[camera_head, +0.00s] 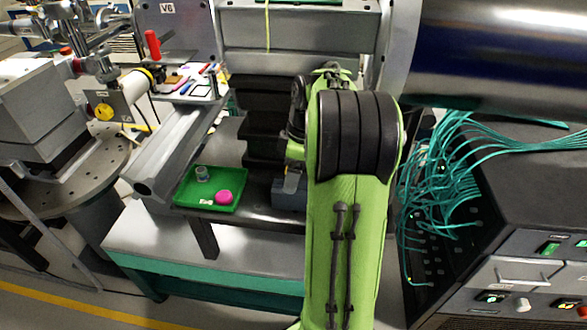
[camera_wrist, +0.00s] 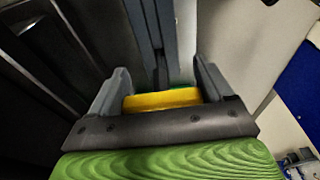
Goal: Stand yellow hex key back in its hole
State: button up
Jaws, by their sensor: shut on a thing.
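My gripper (camera_wrist: 161,80) shows in the wrist view, with a grey finger on either side of a yellow piece. This is the yellow hex key (camera_wrist: 162,99), of which only a short, wide band shows between the fingers; the rest is hidden. In the head view my gripper (camera_head: 291,182) points down beside my green arm, just above a blue-grey block (camera_head: 289,197) on the dark bench. The arm covers part of this block. No hole can be made out in either view, and I cannot tell whether the key touches the block.
A green tray (camera_head: 181,200) left of my gripper holds a magenta round piece (camera_head: 223,197) and a small grey cylinder (camera_head: 202,173). Dark steps (camera_head: 265,140) rise behind the gripper. Teal cables (camera_head: 440,160) and a dark rack stand at right.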

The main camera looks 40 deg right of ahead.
jog(key=shift+f+b, duration=1.05)
jog(key=shift+f, duration=0.45)
jog(key=o, duration=1.3)
jog(key=shift+r, duration=0.1)
notch_tip(320, 180, up, 16)
jog(key=s+d+p, duration=0.1)
jog(key=s+p, duration=0.1)
jog(key=p, duration=0.6)
jog(key=shift+d+f+p, duration=0.25)
jog(key=shift+d+p, duration=0.1)
jog(key=shift+s, duration=0.1)
